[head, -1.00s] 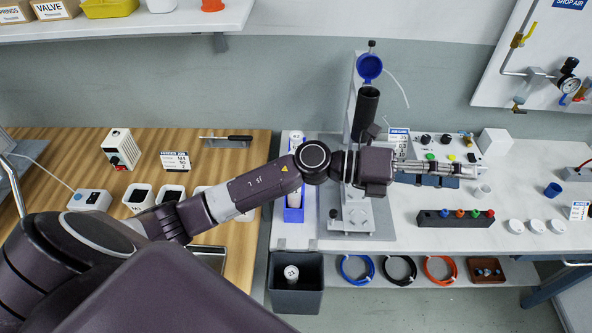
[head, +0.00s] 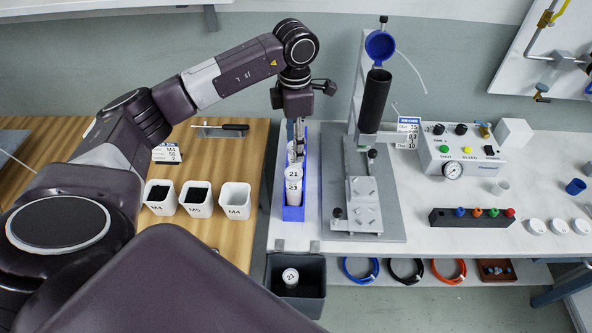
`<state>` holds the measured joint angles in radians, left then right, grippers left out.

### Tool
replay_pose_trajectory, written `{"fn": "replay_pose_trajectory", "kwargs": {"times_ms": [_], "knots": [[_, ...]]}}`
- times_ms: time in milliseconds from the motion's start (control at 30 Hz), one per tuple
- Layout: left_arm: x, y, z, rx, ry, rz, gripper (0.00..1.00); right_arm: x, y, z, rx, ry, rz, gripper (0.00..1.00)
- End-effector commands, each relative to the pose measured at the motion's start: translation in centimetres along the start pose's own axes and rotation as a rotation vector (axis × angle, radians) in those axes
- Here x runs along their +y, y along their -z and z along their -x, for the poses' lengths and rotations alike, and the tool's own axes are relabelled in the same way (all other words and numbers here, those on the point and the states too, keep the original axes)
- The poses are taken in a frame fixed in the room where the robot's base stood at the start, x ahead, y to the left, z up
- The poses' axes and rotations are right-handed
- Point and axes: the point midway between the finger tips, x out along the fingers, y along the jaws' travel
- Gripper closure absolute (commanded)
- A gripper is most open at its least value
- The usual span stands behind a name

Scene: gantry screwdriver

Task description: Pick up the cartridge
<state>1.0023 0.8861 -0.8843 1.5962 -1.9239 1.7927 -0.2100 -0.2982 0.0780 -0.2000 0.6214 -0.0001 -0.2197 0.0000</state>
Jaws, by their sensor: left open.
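White cartridges marked 21 (head: 293,192) stand in a row in a narrow blue rack (head: 293,214) on the white bench. My left gripper (head: 297,152) points down over the far part of that rack, just behind the front cartridges. It is open, but its fingers look narrow from here and partly hide what stands behind. I cannot tell whether its fingertips touch a cartridge. Another white cartridge marked 21 (head: 290,277) is in the dark grey bin (head: 309,304) below the bench front. My right gripper is not in view.
Right of the rack stands a metal fixture (head: 392,222) with a black tube (head: 375,100) and open blue cap (head: 380,47). A control box (head: 462,150) is farther right. Labelled white bins (head: 235,200) and a screwdriver (head: 235,127) are on the wooden bench at left.

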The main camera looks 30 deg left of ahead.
Motion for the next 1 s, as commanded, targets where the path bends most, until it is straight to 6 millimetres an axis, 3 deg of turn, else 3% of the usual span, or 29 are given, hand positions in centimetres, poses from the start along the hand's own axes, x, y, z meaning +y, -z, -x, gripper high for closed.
{"fn": "replay_pose_trajectory", "kwargs": {"times_ms": [500, 800, 1000], "knots": [[-0.7, 0.1, -6.5, 0.001, 0.004, 0.0, 0.52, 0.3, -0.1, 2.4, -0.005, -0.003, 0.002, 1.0], [-0.6, 0.0, -7.2, -0.001, 0.001, -0.001, 0.52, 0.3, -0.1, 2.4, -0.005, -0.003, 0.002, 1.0], [-0.6, 0.0, -7.2, -0.001, 0.001, -0.001, 0.72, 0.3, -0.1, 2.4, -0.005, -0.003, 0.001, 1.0]]}}
